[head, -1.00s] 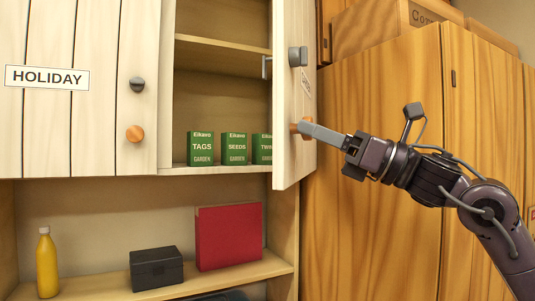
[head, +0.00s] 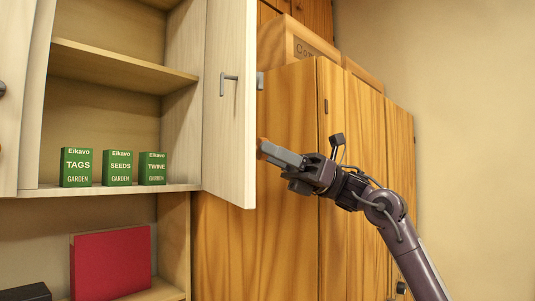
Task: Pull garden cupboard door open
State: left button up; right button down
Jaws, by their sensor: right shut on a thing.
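The garden cupboard door (head: 230,130) is pale wood and stands swung well open, its inner face and free edge toward me. A metal fitting (head: 229,83) is on its inner face. The orange knob (head: 262,142) barely shows past the free edge, on the outer side. My right gripper (head: 266,148) is shut on the orange knob, its fingertips partly hidden behind the door edge. A grey knob (head: 260,80) sits above it on the outer side. Green boxes marked TAGS (head: 76,168), SEEDS (head: 118,168) and TWINE (head: 152,169) stand inside the cupboard. My left gripper is out of view.
A tall wooden cabinet (head: 350,150) stands behind my right arm, with wooden boxes (head: 300,45) on top. Below the cupboard, a red binder-like block (head: 110,262) and a dark box (head: 25,292) stand on a shelf. Bare wall (head: 460,120) is at the right.

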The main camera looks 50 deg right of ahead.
jog(key=c, duration=0.9)
grip_release()
jog(key=shift+c, duration=0.2)
jog(key=b+v, duration=0.3)
jog(key=v, duration=0.4)
jog(key=shift+s+d, duration=0.15)
jog(key=shift+d, duration=0.2)
jog(key=shift+f, duration=0.15)
